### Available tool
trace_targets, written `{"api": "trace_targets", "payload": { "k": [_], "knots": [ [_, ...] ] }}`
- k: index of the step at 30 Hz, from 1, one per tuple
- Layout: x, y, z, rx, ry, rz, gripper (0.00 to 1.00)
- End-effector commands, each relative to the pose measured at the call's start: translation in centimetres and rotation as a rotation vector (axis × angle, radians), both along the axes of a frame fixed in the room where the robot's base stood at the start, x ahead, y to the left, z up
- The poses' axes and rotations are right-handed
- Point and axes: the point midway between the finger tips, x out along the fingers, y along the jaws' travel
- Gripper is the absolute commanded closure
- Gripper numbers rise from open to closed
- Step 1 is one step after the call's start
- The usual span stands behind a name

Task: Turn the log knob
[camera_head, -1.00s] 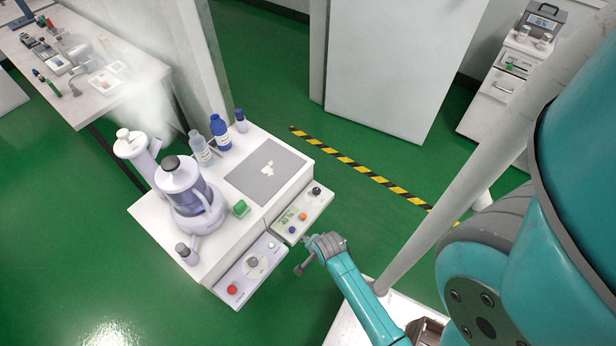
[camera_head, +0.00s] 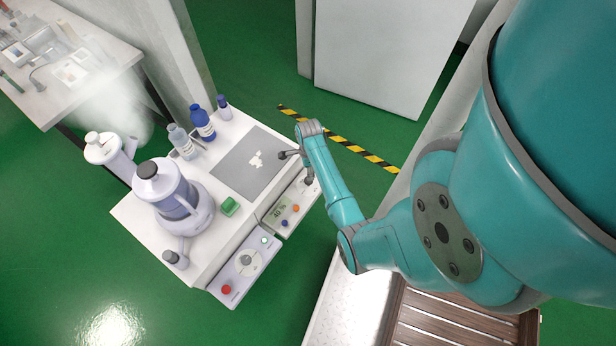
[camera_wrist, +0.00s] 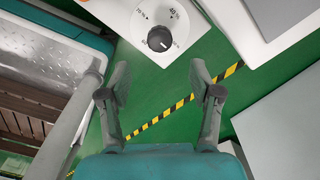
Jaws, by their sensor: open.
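The black knob (camera_wrist: 160,38) stands on a white round dial marked with percent figures at the top of the wrist view. It is on the panel with the 40 % display (camera_head: 279,211). My gripper (camera_wrist: 160,72) is open and empty, its fingers apart on either side of the line to the knob, the knob just beyond their tips. In the head view my gripper (camera_head: 295,166) hangs over the far end of that panel and hides part of it. A second, grey knob (camera_head: 246,260) sits on the nearer panel. I cannot read which knob is labelled log.
The nearer panel has a red button (camera_head: 226,289). Green floor with a striped line (camera_head: 350,147) lies open beyond.

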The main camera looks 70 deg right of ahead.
Motion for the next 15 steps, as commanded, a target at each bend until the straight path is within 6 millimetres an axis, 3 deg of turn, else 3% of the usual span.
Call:
{"api": "trace_targets", "payload": {
  "k": [9, 15],
  "knots": [
    [0.0, 0.1, -5.5, 0.002, 0.001, 0.002, 0.36],
    [0.1, 0.0, -7.3, -0.001, -0.001, 0.002, 0.36]
  ]
}}
